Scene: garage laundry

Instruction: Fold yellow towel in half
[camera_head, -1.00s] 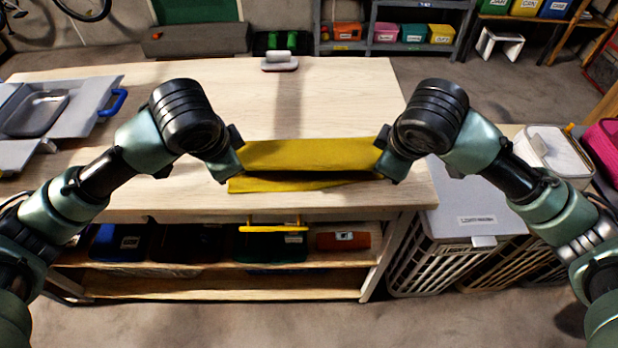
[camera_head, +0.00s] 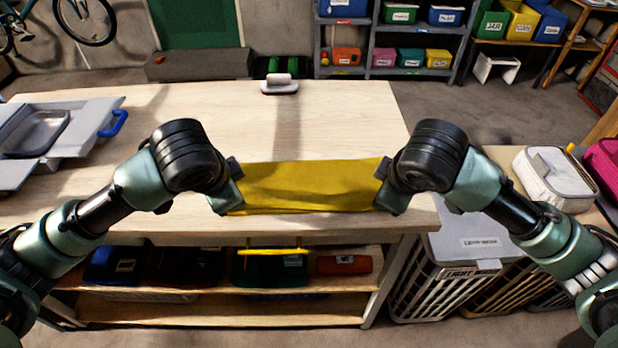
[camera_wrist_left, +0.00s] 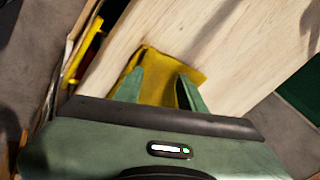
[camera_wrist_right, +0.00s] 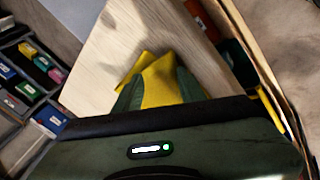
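The yellow towel (camera_head: 305,187) lies as a wide strip along the front edge of the table (camera_head: 290,120), its upper layer lying nearly over the lower one. My left gripper (camera_head: 234,200) is at the towel's left end. In the left wrist view its fingers (camera_wrist_left: 158,84) stand apart, with towel (camera_wrist_left: 155,66) showing between them. My right gripper (camera_head: 383,194) is at the right end. In the right wrist view its fingers (camera_wrist_right: 160,84) also stand apart over the towel (camera_wrist_right: 158,76). The fingertips' contact with the cloth is hard to see.
A grey open case (camera_head: 75,160) lies on the table's left side. A small brush-like tool (camera_head: 280,86) lies at the back edge. A lidded hamper (camera_head: 465,245) and a white pouch (camera_head: 555,180) stand to the right. The table behind the towel is clear.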

